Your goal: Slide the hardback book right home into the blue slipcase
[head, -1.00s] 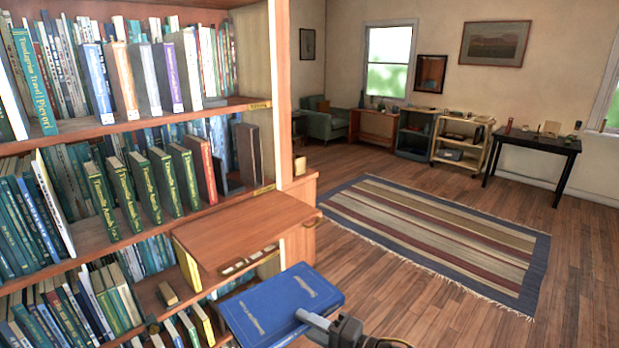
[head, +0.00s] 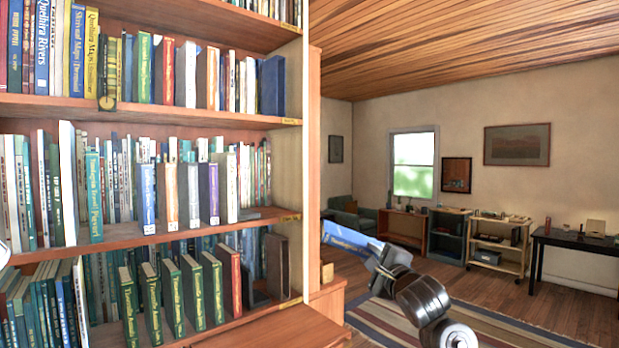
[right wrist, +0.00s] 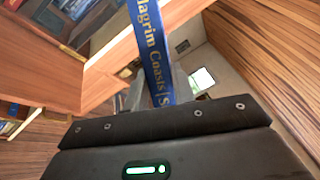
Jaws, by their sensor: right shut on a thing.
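The hardback book (head: 350,238) is blue with gold lettering. My right gripper (head: 376,252) is shut on it and holds it in the air to the right of the bookcase. In the right wrist view the book's spine (right wrist: 150,45) runs up from between the fingers (right wrist: 157,92). Part of the book is hidden by the gripper. A dark blue upright block (head: 271,85) at the right end of an upper shelf may be the blue slipcase; its opening cannot be made out. The book is well apart from it. My left gripper is not in view.
The bookcase's side panel (head: 314,170) stands between the shelves and the held book. Books fill much of the shelves. A wooden ledge (head: 275,328) juts out low in front. The room to the right is open, with a striped rug (head: 470,325) and low furniture along the wall.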

